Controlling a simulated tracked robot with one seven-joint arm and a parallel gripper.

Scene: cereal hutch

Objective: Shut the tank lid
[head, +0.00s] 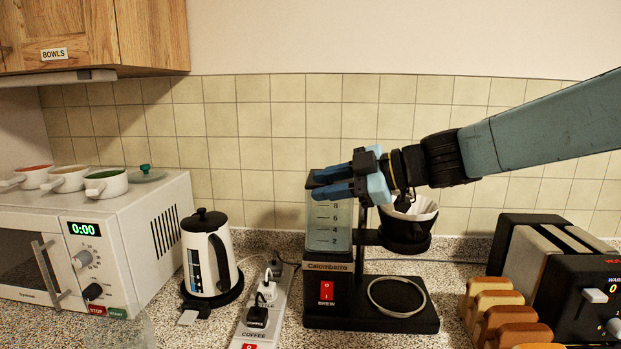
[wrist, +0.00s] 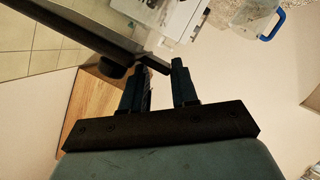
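The coffee maker (head: 370,318) stands on the counter, with its clear, marked water tank (head: 328,238) at the left of it. A dark piece at the tank's top, which looks like the tank lid (head: 312,181), shows just past my fingertips; my fingers hide most of it, so its tilt is unclear. My gripper (head: 318,183) reaches in from the right at the tank's top. In the wrist view my gripper (wrist: 160,72) has its two fingers apart with nothing visible between them. A dark slab lies close by the left fingertip; I cannot tell whether they touch.
A black cone with a white filter (head: 412,210) sits right of the tank, below my wrist. A white kettle (head: 206,255) and a power strip (head: 265,310) stand left. A toaster (head: 550,275) stands right. The microwave (head: 95,235) carries several bowls. The tiled wall is behind.

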